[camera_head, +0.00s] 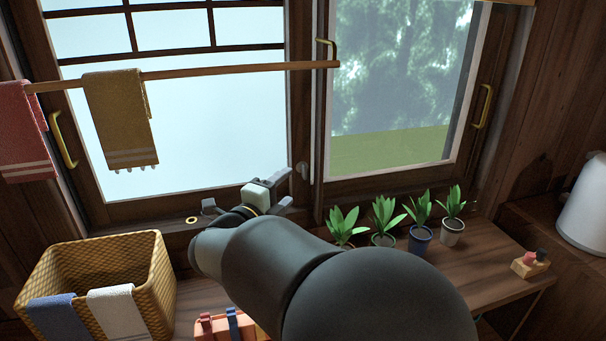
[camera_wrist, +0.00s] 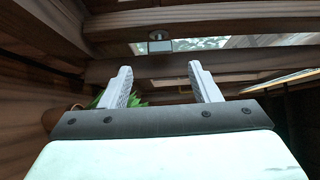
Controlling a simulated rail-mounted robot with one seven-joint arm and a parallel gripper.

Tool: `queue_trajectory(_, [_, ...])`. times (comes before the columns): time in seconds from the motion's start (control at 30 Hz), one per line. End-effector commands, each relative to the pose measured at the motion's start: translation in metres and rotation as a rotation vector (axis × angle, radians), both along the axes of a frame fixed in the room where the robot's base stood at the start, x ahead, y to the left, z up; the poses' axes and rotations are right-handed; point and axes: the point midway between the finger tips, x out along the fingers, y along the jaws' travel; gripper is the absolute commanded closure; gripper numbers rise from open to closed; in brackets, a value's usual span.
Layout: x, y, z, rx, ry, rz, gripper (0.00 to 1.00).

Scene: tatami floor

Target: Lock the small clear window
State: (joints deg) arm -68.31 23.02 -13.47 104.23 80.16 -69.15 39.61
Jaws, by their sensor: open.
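The clear window (camera_head: 395,85) is the narrower pane at right, showing trees and grass outside. The wider frosted window (camera_head: 200,120) is at left. A small grey latch (camera_head: 303,171) sits low on the upright between them; whether it is locked I cannot tell. In the wrist view, a small metal fitting (camera_wrist: 160,43), perhaps this latch, is on the wooden frame beyond the fingers. My gripper (camera_head: 287,189) is open and empty, just left of and below the latch in the head view, apart from it. In the wrist view my gripper (camera_wrist: 162,82) has its fingers spread wide.
Several potted plants (camera_head: 421,237) stand on the wooden counter (camera_head: 475,260) right of my arm. A wooden rod (camera_head: 225,70) with towels crosses the frosted window. A wicker basket (camera_head: 145,275) stands at lower left, a red-orange box (camera_head: 218,327) below my arm.

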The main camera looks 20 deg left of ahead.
Motion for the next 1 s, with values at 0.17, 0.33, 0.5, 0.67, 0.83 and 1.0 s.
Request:
queue_trajectory(0.17, [0.036, -0.008, 0.000, -0.002, -0.001, -0.003, 0.44])
queue_trajectory(0.33, [0.058, -0.012, 0.000, -0.002, 0.000, -0.001, 0.44])
queue_trajectory(0.5, [0.068, -0.015, 0.000, -0.002, -0.001, 0.000, 0.44])
queue_trajectory(0.67, [0.069, -0.015, 0.000, -0.002, 0.000, 0.001, 0.44])
queue_trajectory(0.83, [0.069, -0.015, 0.000, -0.002, 0.000, 0.000, 0.60])
queue_trajectory(1.0, [0.069, -0.015, 0.000, -0.002, 0.000, 0.000, 0.88])
